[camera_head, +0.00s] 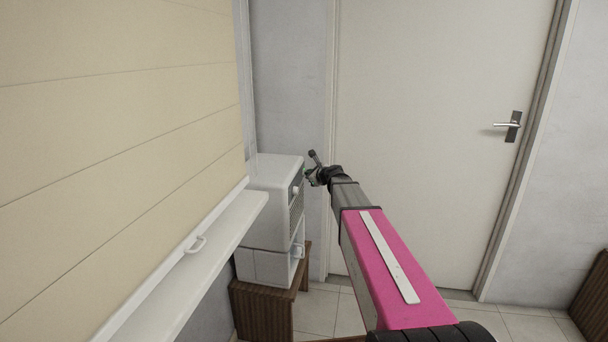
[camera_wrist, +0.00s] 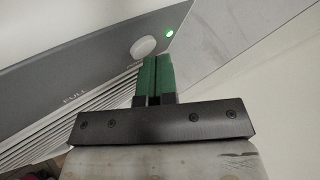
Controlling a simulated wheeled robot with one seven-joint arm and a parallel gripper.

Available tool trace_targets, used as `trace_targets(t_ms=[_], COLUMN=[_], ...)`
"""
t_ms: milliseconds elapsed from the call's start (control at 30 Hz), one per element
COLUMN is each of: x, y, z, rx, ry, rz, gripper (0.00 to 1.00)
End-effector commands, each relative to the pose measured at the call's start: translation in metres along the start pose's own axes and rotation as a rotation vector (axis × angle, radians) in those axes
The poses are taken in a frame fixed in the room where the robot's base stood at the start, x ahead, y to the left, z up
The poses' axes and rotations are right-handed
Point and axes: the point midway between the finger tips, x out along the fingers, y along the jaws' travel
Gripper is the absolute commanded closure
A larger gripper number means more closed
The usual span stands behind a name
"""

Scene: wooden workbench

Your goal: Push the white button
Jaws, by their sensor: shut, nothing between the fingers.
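The white button (camera_wrist: 143,47) is a round knob on the grey panel of a white appliance (camera_head: 273,171). A small green light (camera_wrist: 169,33) glows just to its right. My gripper (camera_wrist: 157,58) has two green fingertips pressed together with nothing between them. In the wrist view the tips appear just below and right of the button; I cannot tell whether they touch it. In the head view my gripper (camera_head: 308,172) is beside the appliance's front. A small pale knob on that front (camera_head: 296,190) also shows there.
The appliance stands on a white box-like unit (camera_head: 262,267) on a brown wooden stand (camera_head: 262,310). A white ledge (camera_head: 190,262) and beige blind (camera_head: 120,130) lie to the left. A closed door (camera_head: 430,120) with a handle (camera_head: 512,126) is behind my arm. Tiled floor shows below.

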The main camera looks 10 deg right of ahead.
Motion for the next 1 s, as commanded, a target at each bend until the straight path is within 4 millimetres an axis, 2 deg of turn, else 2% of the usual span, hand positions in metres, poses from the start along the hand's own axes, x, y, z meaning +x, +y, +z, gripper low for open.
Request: trace_targets(t_ms=[667, 1000], x=[-0.009, -0.029], y=[-0.007, -0.021], z=[-0.007, -0.021], rx=[0.0, 0.001], ry=[0.0, 0.0], rz=[0.0, -0.001], gripper=[1.0, 1.0])
